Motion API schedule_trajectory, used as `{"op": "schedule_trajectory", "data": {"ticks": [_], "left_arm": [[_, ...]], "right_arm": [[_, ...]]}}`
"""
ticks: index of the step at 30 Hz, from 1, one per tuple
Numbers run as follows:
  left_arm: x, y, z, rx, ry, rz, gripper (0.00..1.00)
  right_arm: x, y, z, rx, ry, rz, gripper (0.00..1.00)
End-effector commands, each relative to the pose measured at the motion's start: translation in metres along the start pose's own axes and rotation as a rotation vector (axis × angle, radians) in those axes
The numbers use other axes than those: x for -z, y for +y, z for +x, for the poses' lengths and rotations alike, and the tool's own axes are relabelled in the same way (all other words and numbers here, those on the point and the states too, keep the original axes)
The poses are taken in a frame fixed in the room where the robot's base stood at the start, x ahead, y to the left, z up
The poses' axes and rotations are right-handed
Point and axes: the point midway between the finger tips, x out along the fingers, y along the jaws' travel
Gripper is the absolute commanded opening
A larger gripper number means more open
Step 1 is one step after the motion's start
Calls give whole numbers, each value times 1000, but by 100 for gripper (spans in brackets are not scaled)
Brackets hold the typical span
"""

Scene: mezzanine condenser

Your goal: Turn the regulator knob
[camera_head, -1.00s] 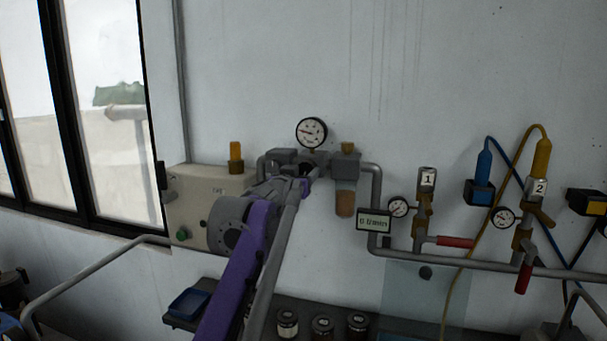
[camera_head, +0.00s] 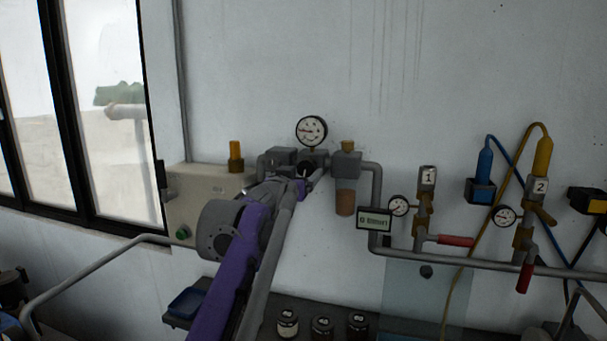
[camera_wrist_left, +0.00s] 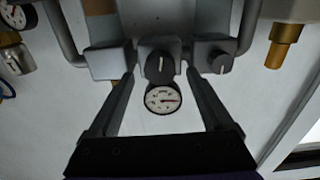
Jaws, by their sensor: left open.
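The dark round regulator knob (camera_wrist_left: 160,67) has a light pointer mark and sits on the front of a grey block. In the left wrist view it lies between the two fingers of my left gripper (camera_wrist_left: 160,76). The fingers are open, one on each side; I cannot tell whether either touches the knob. In the head view my left gripper (camera_head: 304,178) reaches up to the grey regulator body below the round pressure gauge (camera_head: 311,131) and partly hides the knob. The gauge also shows in the left wrist view (camera_wrist_left: 163,98). My right gripper is not in view.
A second dark knob (camera_wrist_left: 220,62) sits on a neighbouring block. A filter bowl (camera_head: 345,198), a small display (camera_head: 374,220) and a grey pipe (camera_head: 460,261) are to the right. A beige box (camera_head: 200,195) is at left. Jars stand on the shelf below.

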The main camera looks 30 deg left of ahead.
Motion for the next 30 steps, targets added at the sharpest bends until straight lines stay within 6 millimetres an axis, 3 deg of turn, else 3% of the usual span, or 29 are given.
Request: {"op": "schedule_trajectory", "data": {"ticks": [6, 12, 18, 30], "left_arm": [[-2, 0, -45, 1, -1, 0, 84], [-1, 0, -74, 1, 0, 0, 84], [-1, 0, -85, 0, 0, -1, 84], [0, 0, -85, 0, 0, -1, 84]], "right_arm": [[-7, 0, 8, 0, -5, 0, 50], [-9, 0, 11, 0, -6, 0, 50], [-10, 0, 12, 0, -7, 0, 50], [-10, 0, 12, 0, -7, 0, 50]]}}
